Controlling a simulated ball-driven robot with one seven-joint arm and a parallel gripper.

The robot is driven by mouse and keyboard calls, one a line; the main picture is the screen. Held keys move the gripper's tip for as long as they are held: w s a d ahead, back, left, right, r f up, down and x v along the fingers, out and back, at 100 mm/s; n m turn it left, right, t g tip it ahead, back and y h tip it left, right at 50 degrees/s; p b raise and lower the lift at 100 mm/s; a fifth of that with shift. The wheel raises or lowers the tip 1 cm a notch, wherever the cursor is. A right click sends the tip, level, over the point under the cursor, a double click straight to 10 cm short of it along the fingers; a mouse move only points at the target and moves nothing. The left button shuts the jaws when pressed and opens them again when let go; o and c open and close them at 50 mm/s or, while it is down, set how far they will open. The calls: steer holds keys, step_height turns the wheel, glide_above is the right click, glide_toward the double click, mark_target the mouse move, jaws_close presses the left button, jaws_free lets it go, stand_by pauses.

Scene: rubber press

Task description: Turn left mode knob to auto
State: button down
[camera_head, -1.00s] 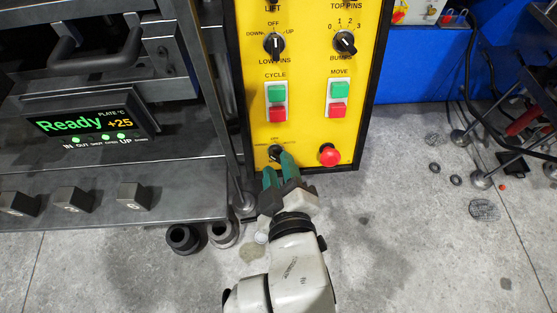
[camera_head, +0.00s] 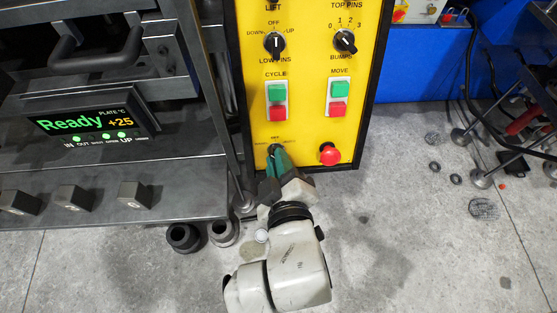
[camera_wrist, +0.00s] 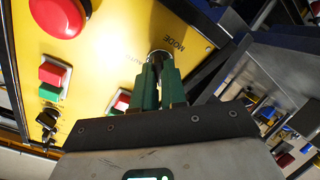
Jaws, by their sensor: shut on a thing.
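The mode knob (camera_wrist: 159,57) is at the lower left of the yellow control panel (camera_head: 310,110). In the wrist view its dark round body shows beyond my fingertips, beside the printed word MODE. My gripper (camera_head: 274,152) has green fingers, and they are shut on the knob. The gripper (camera_wrist: 158,72) also shows in the wrist view, fingers close together at the knob. The fingers hide most of the knob, so I cannot tell its pointer's exact setting. In the head view, my fingers cover part of the labels around it.
A red mushroom button (camera_head: 329,153) sits right of the knob. Green and red CYCLE buttons (camera_head: 277,102) are above it. The press bench (camera_head: 110,205) is on the left, with dark cylinders (camera_head: 183,237) on the floor below.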

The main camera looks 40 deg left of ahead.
steer(key=shift+m, duration=0.3)
steer(key=m, duration=0.9)
steer(key=m+t+h+b, duration=0.1)
steer(key=m, duration=0.8)
steer(key=shift+s+a, duration=0.1)
steer(key=shift+s, duration=0.05)
steer(key=shift+m, duration=0.3)
steer(key=shift+f, duration=0.1)
steer(key=c, duration=1.2)
jaws_free()
